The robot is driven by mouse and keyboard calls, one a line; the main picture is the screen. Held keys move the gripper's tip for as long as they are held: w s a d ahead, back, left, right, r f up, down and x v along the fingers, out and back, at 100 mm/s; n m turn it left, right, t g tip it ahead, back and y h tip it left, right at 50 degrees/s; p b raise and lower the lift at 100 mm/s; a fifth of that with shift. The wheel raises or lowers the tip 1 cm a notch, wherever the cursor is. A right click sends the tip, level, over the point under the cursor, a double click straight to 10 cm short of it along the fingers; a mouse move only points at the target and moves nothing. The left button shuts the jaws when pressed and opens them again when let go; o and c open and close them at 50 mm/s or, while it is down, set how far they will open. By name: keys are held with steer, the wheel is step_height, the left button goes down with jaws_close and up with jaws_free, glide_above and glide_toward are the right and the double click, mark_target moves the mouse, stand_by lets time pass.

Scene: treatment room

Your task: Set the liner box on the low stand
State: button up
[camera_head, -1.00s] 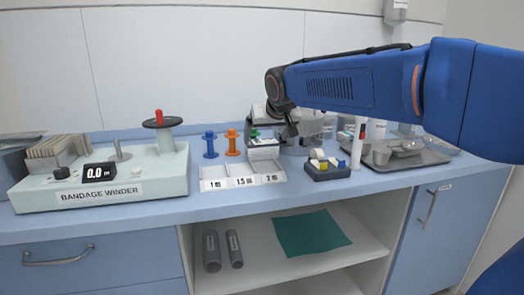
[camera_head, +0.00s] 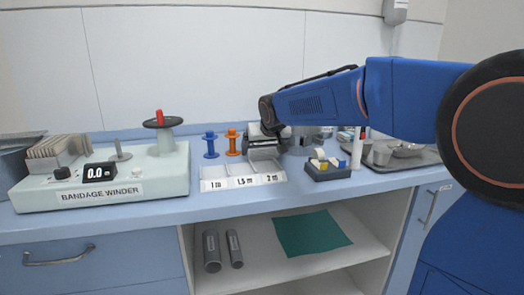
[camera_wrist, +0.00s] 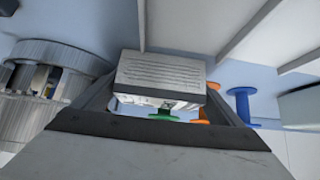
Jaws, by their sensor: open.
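I cannot make out a liner box or a low stand for certain in either view. My gripper (camera_head: 264,149) is open in the head view, low over the back of the counter, just behind the labelled tray (camera_head: 243,183). In the wrist view, my gripper (camera_wrist: 160,108) frames a pale ribbed block; I cannot tell whether it is a finger pad or a separate thing. A green spool (camera_wrist: 164,116) shows through the gap beneath it. No held thing can be made out. The gripper and forearm hide part of the counter behind them.
A blue spool (camera_head: 210,145) and an orange spool (camera_head: 233,142) stand left of the gripper. The bandage winder (camera_head: 110,180) fills the left. A dark block holder (camera_head: 327,170) and metal tray (camera_head: 425,159) are right. Below, a shelf carries a green cloth (camera_head: 312,232) and two grey cylinders.

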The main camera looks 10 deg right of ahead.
steer(key=shift+c, duration=0.6)
steer(key=c, duration=0.8)
steer(key=shift+r, duration=0.15)
